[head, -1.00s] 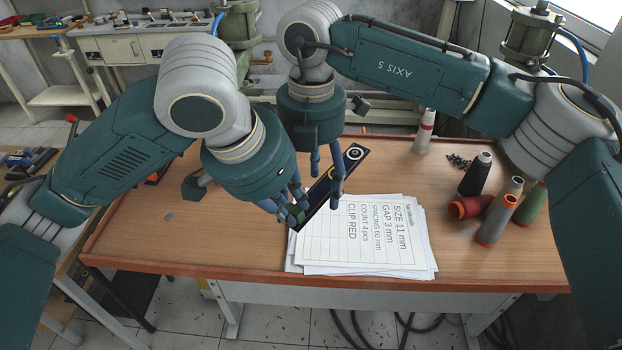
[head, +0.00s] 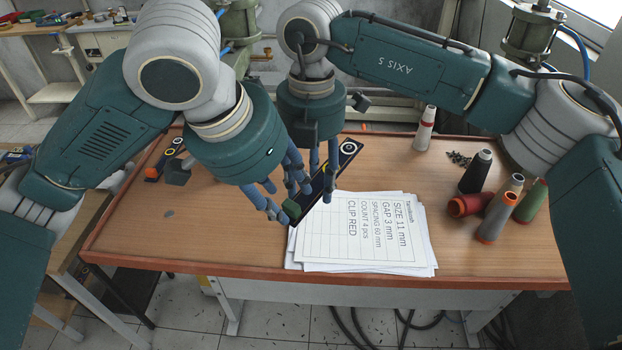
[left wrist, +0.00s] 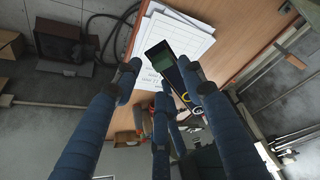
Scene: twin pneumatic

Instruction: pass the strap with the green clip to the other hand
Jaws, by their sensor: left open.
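The dark strap (head: 340,162) has a green clip (head: 292,210) at its lower left end and a pale ring at its upper right end. It slants over the paper sheets. My right gripper (head: 324,185) is shut on the middle of the strap, its fingers partly covering it. My left gripper (head: 283,203) is open, its fingers beside the green clip end and apparently not closed on it. In the left wrist view the strap (left wrist: 182,72) with the green clip (left wrist: 158,54) shows between and beyond my open left fingers (left wrist: 160,85).
A stack of printed sheets (head: 365,235) lies under the strap; the top one reads "CLIP RED". Several thread spools (head: 476,172) stand and lie at the right. The front left tabletop (head: 190,240) is clear.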

